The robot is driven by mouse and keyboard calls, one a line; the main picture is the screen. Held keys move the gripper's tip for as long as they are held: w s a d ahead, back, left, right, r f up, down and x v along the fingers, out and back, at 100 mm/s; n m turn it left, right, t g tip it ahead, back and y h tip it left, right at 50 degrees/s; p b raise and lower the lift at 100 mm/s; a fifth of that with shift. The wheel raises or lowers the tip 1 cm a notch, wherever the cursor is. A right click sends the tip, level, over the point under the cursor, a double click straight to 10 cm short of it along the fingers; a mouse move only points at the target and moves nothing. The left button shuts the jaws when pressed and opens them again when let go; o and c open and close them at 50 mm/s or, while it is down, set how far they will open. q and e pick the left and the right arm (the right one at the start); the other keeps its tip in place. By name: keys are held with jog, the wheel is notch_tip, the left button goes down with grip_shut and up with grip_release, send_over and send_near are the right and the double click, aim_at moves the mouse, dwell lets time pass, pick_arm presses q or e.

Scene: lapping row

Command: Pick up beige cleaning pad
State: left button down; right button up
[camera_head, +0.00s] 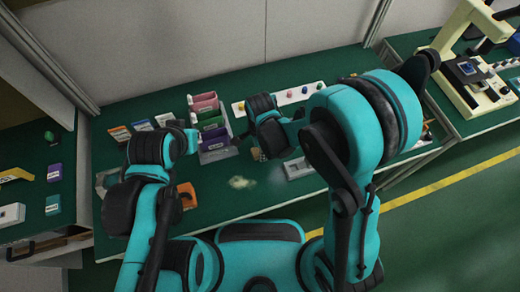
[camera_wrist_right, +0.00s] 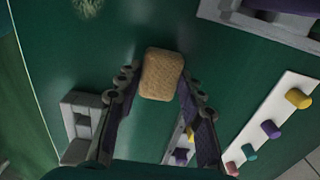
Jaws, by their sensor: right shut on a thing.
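The beige cleaning pad (camera_wrist_right: 161,74) is a rounded tan block in the right wrist view, held between the tips of my right gripper (camera_wrist_right: 158,88). The fingers touch its two sides, and nothing covers its top face. In the head view the pad (camera_head: 258,154) shows small just below the dark right gripper, over the green bench. I cannot tell its exact height above the bench. My left gripper (camera_head: 186,138) is over the left part of the bench with no thing visible in it; its fingers are too dark and small to judge.
A white strip with coloured pegs (camera_head: 298,95) lies behind. A grey fixture (camera_head: 298,168) lies right of the pad. A pale patch (camera_head: 240,182) and an orange block (camera_head: 187,195) lie nearer me.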

jog(key=r, duration=0.1)
jog(key=r+p, duration=0.1)
jog(key=r, duration=0.1)
jog(key=s+r+p, duration=0.1)
jog(key=shift+d+r, duration=0.25)
jog(key=s+d+r+p, duration=0.3)
jog(key=s+r, duration=0.3)
jog(key=s, duration=0.3)
jog(key=shift+s+d+p, duration=0.3)
jog(key=shift+s+d, duration=0.05)
jog(key=shift+d, duration=0.3)
jog(key=shift+o, duration=0.6)
jog(key=shift+w, duration=0.1)
jog(key=shift+c, duration=0.5)
